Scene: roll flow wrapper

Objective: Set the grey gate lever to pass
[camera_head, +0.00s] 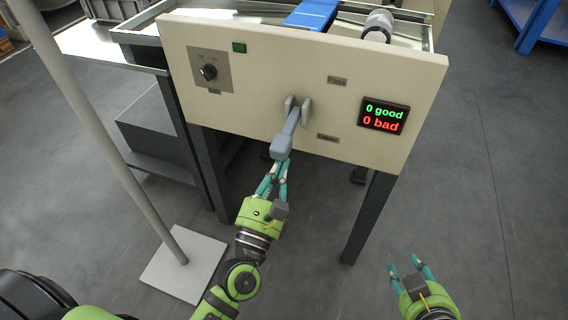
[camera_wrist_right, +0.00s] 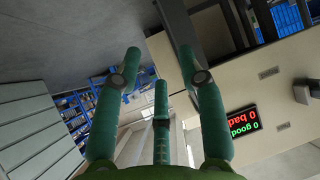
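The grey gate lever (camera_head: 285,136) is on the cream panel (camera_head: 240,88), pivoting between two grey cheeks. Its handle hangs down and slightly left, away from the "Pass" label (camera_head: 337,81) at the upper right. A second label (camera_head: 327,137) lies lower right of the pivot, too small to read. My left gripper (camera_head: 278,164) is just below the handle's end, its fingertips close together and partly hidden by it; contact or grip is unclear. My right gripper (camera_head: 407,264) is open and empty, low at the right; its spread fingers also show in the right wrist view (camera_wrist_right: 160,75).
A display (camera_head: 384,115) reads "0 good" and "0 bad". A black knob (camera_head: 208,72) and green button (camera_head: 239,47) are left on the panel. A grey pole (camera_head: 110,130) on a white base stands at left. Floor to the right is clear.

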